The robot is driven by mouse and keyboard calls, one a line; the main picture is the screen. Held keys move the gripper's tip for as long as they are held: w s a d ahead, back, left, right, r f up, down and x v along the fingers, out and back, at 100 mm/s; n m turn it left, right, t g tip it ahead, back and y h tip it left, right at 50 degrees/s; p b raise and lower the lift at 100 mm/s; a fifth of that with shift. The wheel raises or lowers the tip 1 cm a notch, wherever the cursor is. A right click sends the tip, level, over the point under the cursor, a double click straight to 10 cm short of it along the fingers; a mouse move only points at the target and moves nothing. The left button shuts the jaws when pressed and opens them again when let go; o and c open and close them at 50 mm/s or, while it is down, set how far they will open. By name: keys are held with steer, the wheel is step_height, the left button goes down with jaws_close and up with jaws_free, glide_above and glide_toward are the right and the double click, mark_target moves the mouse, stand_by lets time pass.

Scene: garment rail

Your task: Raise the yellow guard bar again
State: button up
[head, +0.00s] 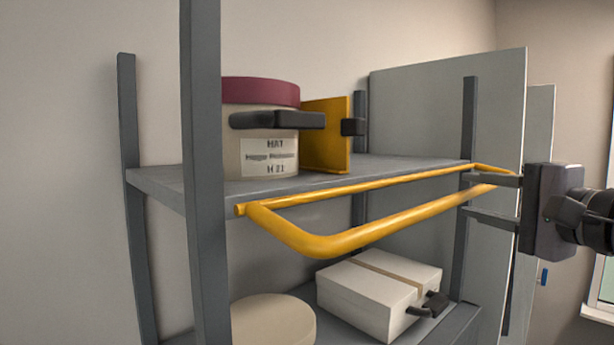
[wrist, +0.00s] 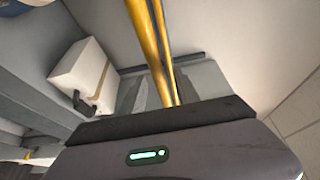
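The yellow guard bar (head: 375,229) is folded down at the front of the upper shelf (head: 160,182). Its U-shaped loop sticks outward, roughly level with or slightly below the shelf edge. My gripper (head: 464,197) is at the right end of the bar, with its two fingers spread one above the other. The bar's right part passes between the fingers, close under the upper finger, with a gap above the lower one. In the wrist view, the guard bar (wrist: 144,35) runs down to the dark gripper body; the finger contact is hard to make out there.
A round tub with a maroon lid (head: 260,92) and a yellow upright plate (head: 325,140) stand on the upper shelf. A white case (head: 370,290) and a round beige lid (head: 270,322) are below. A grey post (head: 205,250) rises at the left front. Grey panels (head: 500,120) stand behind.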

steer(key=p+x, duration=0.1)
steer(key=x, duration=0.4)
steer(key=shift+a, duration=0.1)
jaws_close()
stand_by(1.2)
